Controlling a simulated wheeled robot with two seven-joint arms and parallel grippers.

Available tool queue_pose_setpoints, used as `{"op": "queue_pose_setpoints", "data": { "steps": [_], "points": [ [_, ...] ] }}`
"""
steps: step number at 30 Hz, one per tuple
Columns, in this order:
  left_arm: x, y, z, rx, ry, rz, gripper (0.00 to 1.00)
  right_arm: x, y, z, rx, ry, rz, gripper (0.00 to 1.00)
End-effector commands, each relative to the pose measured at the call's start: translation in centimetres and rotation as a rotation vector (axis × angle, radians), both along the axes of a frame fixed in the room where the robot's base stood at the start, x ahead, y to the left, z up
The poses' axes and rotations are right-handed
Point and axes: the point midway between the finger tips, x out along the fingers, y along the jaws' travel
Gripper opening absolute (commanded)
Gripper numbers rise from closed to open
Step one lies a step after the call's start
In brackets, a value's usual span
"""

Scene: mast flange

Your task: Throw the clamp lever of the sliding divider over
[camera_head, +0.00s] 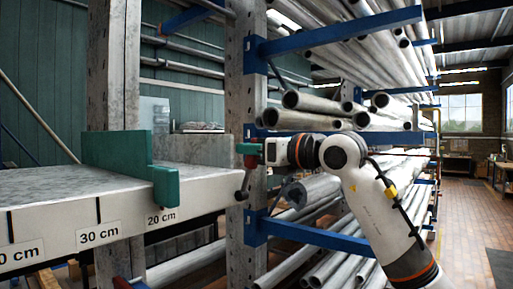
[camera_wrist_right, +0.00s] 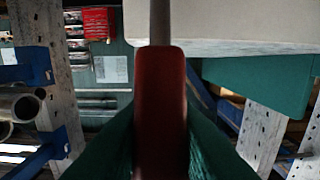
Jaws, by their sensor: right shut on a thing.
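The green sliding divider (camera_head: 115,150) stands across the pale shelf, with a green block (camera_head: 165,187) hanging over the front edge. The clamp lever has a red grip (camera_head: 250,161) and a thin rod running down to a dark round end near the shelf's right end. My right gripper (camera_head: 250,149) has green fingers, shut on the red grip. In the right wrist view the red grip (camera_wrist_right: 160,110) lies between the fingers and its grey rod (camera_wrist_right: 160,22) runs out of the top edge. The fingers hide part of the grip. My left gripper is not in view.
The pale shelf (camera_head: 60,205) carries a centimetre scale on its front. A steel upright (camera_head: 245,90) stands close behind the lever. Blue rack arms (camera_head: 300,230) and several metal pipes (camera_head: 320,122) lie close to my right arm. The aisle floor (camera_head: 465,215) at right is clear.

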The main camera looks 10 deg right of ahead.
Motion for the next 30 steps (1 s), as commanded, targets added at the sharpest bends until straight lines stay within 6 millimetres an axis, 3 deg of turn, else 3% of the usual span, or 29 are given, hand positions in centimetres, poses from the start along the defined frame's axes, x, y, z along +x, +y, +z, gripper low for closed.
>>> {"op": "queue_pose_setpoints", "data": {
  "steps": [24, 25, 27, 30],
  "points": [
    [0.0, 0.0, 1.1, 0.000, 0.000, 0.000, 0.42, 1.8, 1.5, -0.3, -0.005, 0.009, 0.002, 0.11],
    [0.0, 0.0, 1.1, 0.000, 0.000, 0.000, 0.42, 1.8, 1.5, -0.3, -0.005, 0.009, 0.002, 0.25],
    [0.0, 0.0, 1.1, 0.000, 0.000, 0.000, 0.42, 1.7, 1.4, -0.3, -0.004, 0.008, 0.002, 0.37],
    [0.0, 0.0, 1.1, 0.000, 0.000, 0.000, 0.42, 1.7, 1.4, -0.1, -0.003, 0.007, 0.001, 0.44]
  ]
}}
